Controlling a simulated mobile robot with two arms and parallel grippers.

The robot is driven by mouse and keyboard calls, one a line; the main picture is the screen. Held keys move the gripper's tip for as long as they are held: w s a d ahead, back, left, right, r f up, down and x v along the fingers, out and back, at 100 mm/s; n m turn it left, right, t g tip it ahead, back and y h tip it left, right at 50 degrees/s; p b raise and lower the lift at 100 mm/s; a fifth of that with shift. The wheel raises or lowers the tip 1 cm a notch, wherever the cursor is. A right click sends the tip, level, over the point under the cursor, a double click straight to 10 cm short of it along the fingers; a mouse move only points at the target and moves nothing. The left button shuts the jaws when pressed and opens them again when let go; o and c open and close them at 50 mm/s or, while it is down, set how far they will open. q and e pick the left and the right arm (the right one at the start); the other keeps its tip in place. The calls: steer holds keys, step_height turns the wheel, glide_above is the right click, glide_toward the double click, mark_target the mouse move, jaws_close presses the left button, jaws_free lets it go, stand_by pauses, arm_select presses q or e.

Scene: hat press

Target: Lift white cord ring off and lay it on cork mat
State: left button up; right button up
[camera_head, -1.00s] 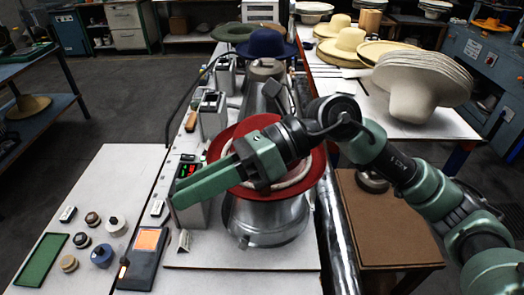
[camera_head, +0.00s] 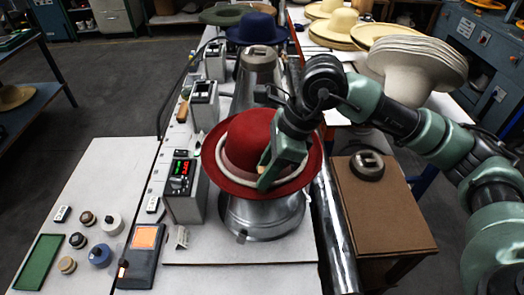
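The white cord ring (camera_head: 227,171) lies around the crown of a red felt hat (camera_head: 246,138), resting on its brim. The hat sits on a rounded metal press (camera_head: 262,218). My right gripper (camera_head: 266,182) reaches down over the right front of the hat, its fingertips at the cord and brim. Only one green finger shows clearly, so I cannot tell whether it is shut on the cord. The hand hides part of the cord's right side. A brown, cork-like top (camera_head: 385,212) stands at the right; I cannot make out a separate mat. My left gripper is not in view.
A dark metal piece (camera_head: 367,165) sits at the back of the brown top; its front is clear. A control box with lit digits (camera_head: 183,190) stands left of the hat. Another press (camera_head: 258,70) with a blue hat (camera_head: 257,28) is behind.

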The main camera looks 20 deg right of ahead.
steer(key=shift+w+a+f, duration=0.1)
steer(key=shift+a+f, duration=0.15)
steer(key=shift+f, duration=0.4)
jaws_close()
steer(key=shift+r, duration=0.1)
steer(key=shift+r, duration=0.55)
step_height(320, 180, up, 31)
steer(key=p, duration=0.6)
stand_by(0.5)
steer(key=shift+f, duration=0.15)
